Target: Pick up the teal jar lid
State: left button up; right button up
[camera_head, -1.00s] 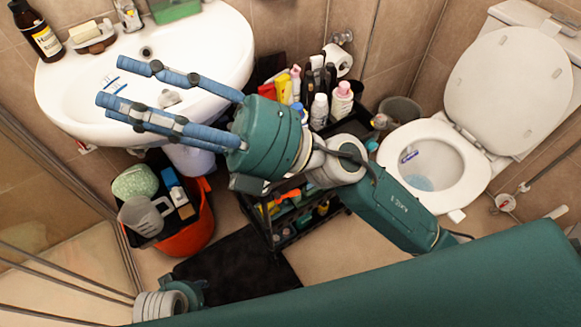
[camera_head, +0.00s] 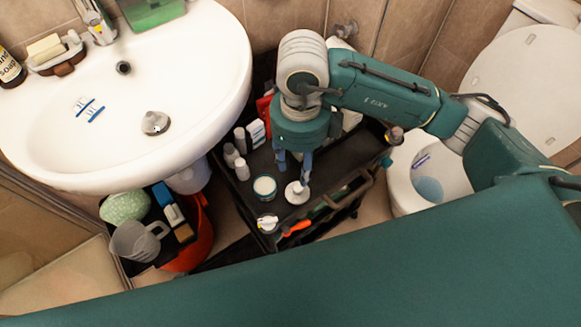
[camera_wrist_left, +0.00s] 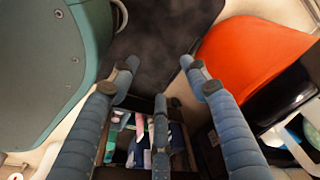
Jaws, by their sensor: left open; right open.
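A small round item with a teal rim and a pale middle (camera_head: 265,187), which looks like the teal jar lid, lies on the black top tray of the cart (camera_head: 240,200). I cannot tell whether a jar is under it. My right gripper (camera_head: 294,176) is open and points down over the tray, just right of the teal item and apart from it. A white round item (camera_head: 297,193) is right below its fingertips; contact cannot be told. My left gripper (camera_wrist_left: 160,85) is open and empty in the left wrist view and out of the head view.
Small bottles (camera_head: 241,160) and boxes crowd the tray's left and back. A white-capped item (camera_head: 268,223) is at its front corner. The sink (camera_head: 190,70) is left, the toilet (camera_head: 430,180) right. An orange bucket (camera_wrist_left: 245,50) is near my left gripper.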

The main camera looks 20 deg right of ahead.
aim_at(298, 188)
jog(key=f, duration=0.4)
jog(key=shift+s+d+b, duration=0.1)
jog(key=shift+s+b, duration=0.25)
jog(key=shift+s, duration=0.05)
jog(key=shift+w+f, duration=0.15)
jog(key=shift+f, duration=0.6)
notch_tip(298, 188, down, 4)
jog(key=shift+f+b, duration=0.2)
jog(key=shift+b, duration=0.15)
jog(key=shift+f, duration=0.25)
pick_arm(q)
jog(key=r, duration=0.1)
jog(key=w+r, duration=0.1)
jog(key=r, duration=0.1)
jog(key=w+r, duration=0.1)
jog(key=shift+d+r, duration=0.1)
jog(key=shift+r, duration=0.25)
pick_arm(e)
jog(key=shift+c, duration=0.5)
grip_shut()
